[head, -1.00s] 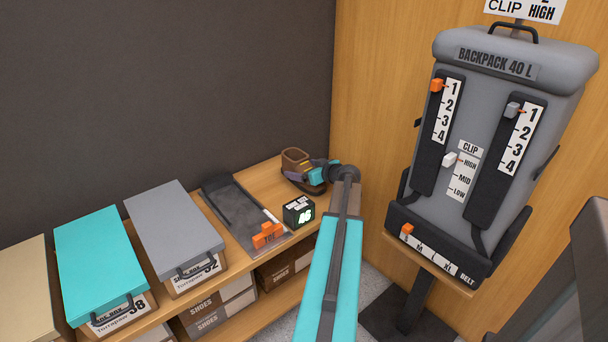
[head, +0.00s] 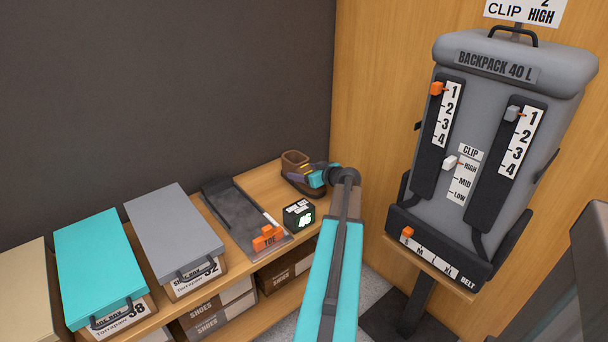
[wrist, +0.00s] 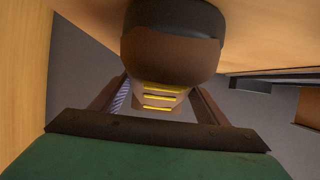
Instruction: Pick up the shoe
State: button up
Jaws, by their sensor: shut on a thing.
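The brown shoe (head: 294,161) with a dark opening and yellow laces is at the far right end of the wooden bench, near the corner of the walls. My gripper (head: 308,180) is at its right side, shut on it; the gripper hides part of the shoe. In the wrist view the shoe (wrist: 170,60) stands between my two fingers (wrist: 160,112), its yellow laces facing the camera. I cannot tell whether its sole is clear of the bench.
A dark foot-measuring tray (head: 228,197) with an orange slider (head: 267,238) and a display block reading 46 (head: 299,214) lie left of the shoe. Grey (head: 175,228) and teal (head: 97,265) shoe boxes stand farther left. A grey backpack (head: 480,140) stands at right.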

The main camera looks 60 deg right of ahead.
jog(key=shift+r, duration=4.95)
